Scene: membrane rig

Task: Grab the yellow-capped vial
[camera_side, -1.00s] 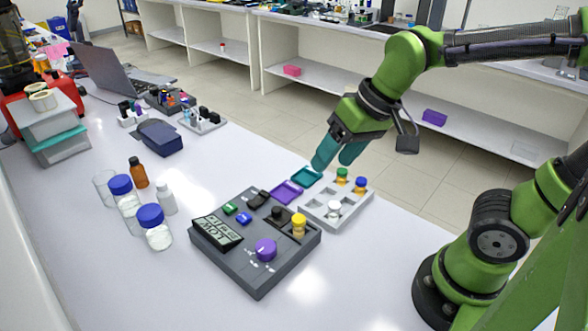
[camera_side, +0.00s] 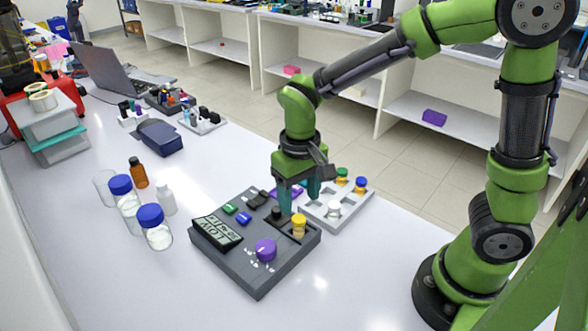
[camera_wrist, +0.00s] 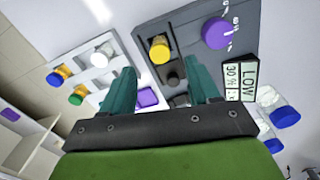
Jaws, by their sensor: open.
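The yellow-capped vial (camera_side: 299,227) stands upright in the right part of the dark grey rig (camera_side: 252,274). In the wrist view its yellow cap (camera_wrist: 160,49) lies ahead of my fingers, roughly between their lines. My gripper (camera_side: 299,197) points down above the far right side of the rig, just behind the vial. Its teal fingers are apart with nothing between them. In the wrist view my gripper (camera_wrist: 162,78) has its fingertips short of the vial, and a dark round piece (camera_wrist: 177,78) shows between them.
A light grey rack (camera_side: 351,213) beside the rig holds white-capped (camera_side: 334,208), green-capped (camera_side: 342,175) and blue-capped (camera_side: 360,184) vials. The rig carries a purple knob (camera_side: 265,250) and a display (camera_side: 217,231). Blue-lidded jars (camera_side: 157,236) stand left. The table front is clear.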

